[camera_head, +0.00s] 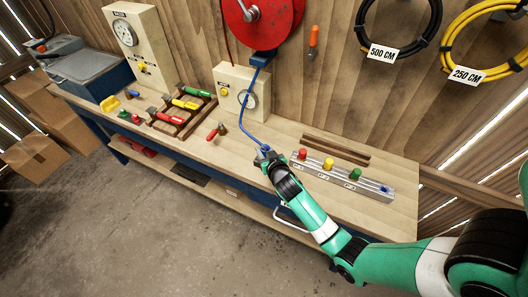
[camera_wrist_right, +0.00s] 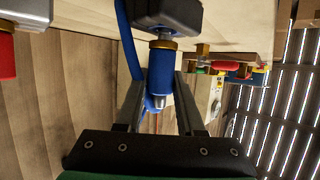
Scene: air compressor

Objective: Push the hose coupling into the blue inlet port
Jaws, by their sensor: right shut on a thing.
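My right gripper (camera_head: 264,156) is at the bench's front edge, left of the manifold (camera_head: 330,178). It is shut on the hose coupling, which is blue with a brass collar and a silvery tip (camera_wrist_right: 162,68) and lies between the two fingers in the right wrist view. The blue hose (camera_head: 243,115) runs from the coupling up to the red reel (camera_head: 275,15). A blue fitting (camera_head: 385,188), which looks like the blue inlet port, is at the manifold's right end, apart from the coupling. A dark block (camera_wrist_right: 168,12) sits against the coupling's collar. My left gripper is out of view.
The manifold carries red, yellow and green knobs (camera_head: 328,164) along its top. Dark wooden strips (camera_head: 335,149) lie behind it. A gauge box (camera_head: 242,90) and a tool rack (camera_head: 185,115) stand to the left. Bare bench top lies right of the manifold.

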